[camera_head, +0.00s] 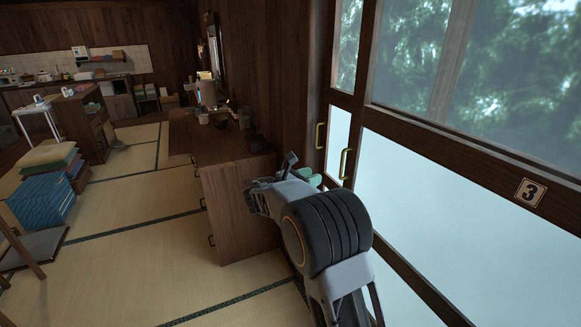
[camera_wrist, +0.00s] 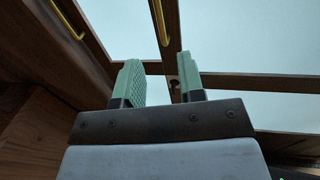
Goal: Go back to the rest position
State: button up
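My gripper (camera_wrist: 160,82) shows in the wrist view with its two green fingers apart and nothing between them. It points toward the frame of the sliding glass door. In the head view my arm rises at the lower centre right, and part of the green gripper (camera_head: 309,177) shows behind it. The gripper is close to the door and to the right end of the wooden cabinet (camera_head: 238,208). Most of the gripper is hidden by the arm in the head view.
The sliding glass door (camera_head: 410,195) with brass handles (camera_head: 344,163) stands close on the right. A kitchen counter (camera_head: 110,88) is far back. Tatami floor (camera_head: 125,225) between is clear.

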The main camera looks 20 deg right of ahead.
jog(key=s+a+f+m+g+y+p, duration=0.25)
jog(key=s+f+m+g+y, duration=0.25)
jog(key=s+f+m+y, duration=0.65)
jog(key=s+a+r+m+t+y+p, duration=0.1)
jog(key=s+a+r+m, duration=0.3)
jog(key=s, duration=0.4)
jog(key=s+a+r+m+t+y+p, duration=0.2)
jog(key=s+a+r+m+y+p, duration=0.1)
jog(key=s, duration=0.5)
notch_tip(320, 180, up, 4)
jog(key=a+m+y, duration=0.1)
jog(key=a+m, duration=0.1)
jog(key=m, duration=0.1)
jog(key=shift+s+a+f+y, duration=0.2)
jog(key=shift+s+f+y, duration=0.05)
jog(key=shift+s+y, duration=0.1)
